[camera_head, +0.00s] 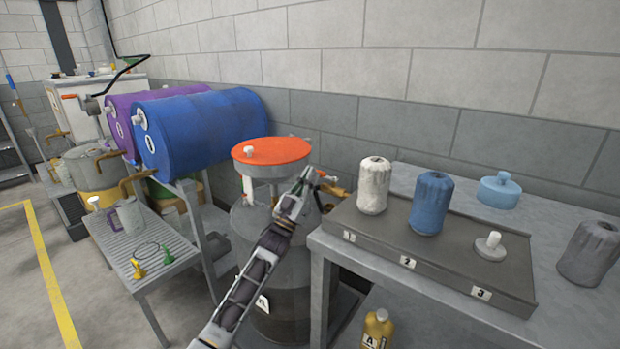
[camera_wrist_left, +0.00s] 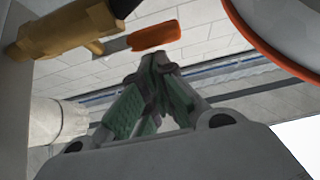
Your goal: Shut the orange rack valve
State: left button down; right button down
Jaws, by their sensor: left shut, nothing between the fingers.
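An orange valve handle (camera_wrist_left: 155,36) shows at the top of the left wrist view, beside a brass-coloured valve body (camera_wrist_left: 60,27). In the head view, an orange-red handle (camera_head: 327,177) and brass body lie just beyond my left gripper (camera_head: 304,180), partly hidden by it. My left gripper is shut and empty; its green-padded fingers (camera_wrist_left: 157,62) meet just below the handle in the wrist view, with a small visible gap. I cannot tell the depth between them. Another orange handle (camera_head: 69,97) shows at the far left by the purple drum. My right gripper is not in view.
A grey drum (camera_head: 290,260) with an orange-topped pan (camera_head: 272,151) stands close to my left arm. A bench (camera_head: 560,325) with white and blue rolls (camera_head: 432,203) is at right. Blue and purple drums lie on a rack at left. Floor is clear at far left.

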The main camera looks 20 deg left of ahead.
pick_arm(q)
jog(key=shift+w+a+m+h, duration=0.1)
jog(key=shift+w+m+h, duration=0.05)
jog(key=shift+m+h, duration=0.2)
jog(key=shift+w+g+h, duration=0.1)
jog(key=shift+g+h, duration=0.2)
jog(key=shift+h, duration=0.25)
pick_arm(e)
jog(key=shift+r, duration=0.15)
